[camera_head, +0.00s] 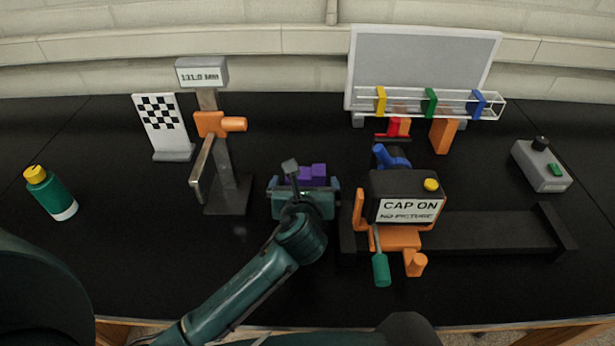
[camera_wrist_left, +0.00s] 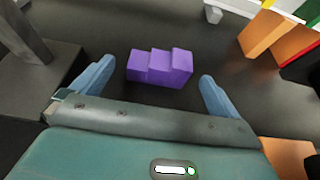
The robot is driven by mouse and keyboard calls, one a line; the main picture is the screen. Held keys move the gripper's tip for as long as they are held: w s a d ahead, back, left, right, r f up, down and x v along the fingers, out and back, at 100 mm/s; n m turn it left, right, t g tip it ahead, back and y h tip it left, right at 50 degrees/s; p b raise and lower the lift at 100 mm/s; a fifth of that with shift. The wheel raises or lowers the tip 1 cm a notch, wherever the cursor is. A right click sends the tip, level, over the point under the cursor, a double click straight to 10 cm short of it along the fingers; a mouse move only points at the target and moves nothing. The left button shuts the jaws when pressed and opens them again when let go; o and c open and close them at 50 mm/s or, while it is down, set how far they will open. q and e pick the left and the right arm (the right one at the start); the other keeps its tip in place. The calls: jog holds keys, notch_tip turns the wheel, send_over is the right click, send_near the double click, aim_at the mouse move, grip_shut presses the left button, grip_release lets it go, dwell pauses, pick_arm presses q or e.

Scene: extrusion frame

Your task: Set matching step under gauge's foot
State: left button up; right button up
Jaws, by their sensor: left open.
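The gauge (camera_head: 212,124) stands left of centre, with a grey display reading about 131.0 MM, an orange slider and a dark base. Its long grey foot bar (camera_head: 202,170) hangs tilted in front of the post. A purple stepped block (camera_head: 313,173) stands on the black table right of the gauge. My left gripper (camera_head: 304,186) is open just in front of the block. In the left wrist view the purple block (camera_wrist_left: 160,67) lies ahead between the blue fingers of the left gripper (camera_wrist_left: 157,84), apparently untouched. My right gripper is not in view.
A camera device (camera_head: 404,198) with a CAP ON sign stands close on the right. Red (camera_head: 394,127) and orange (camera_head: 443,135) blocks stand behind it. A checkered board (camera_head: 161,120) and green bottle (camera_head: 52,194) are at left. A grey button box (camera_head: 541,166) is at far right.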

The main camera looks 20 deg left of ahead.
aim_at(305, 173)
pick_arm(q)
jog(key=shift+f+x, duration=0.15)
jog(key=shift+x, duration=1.8)
jog(key=shift+f+x, duration=0.15)
jog(key=shift+x, duration=1.85)
jog(key=shift+s+d, duration=0.1)
jog(key=shift+c, duration=0.3)
jog(key=c, duration=1)
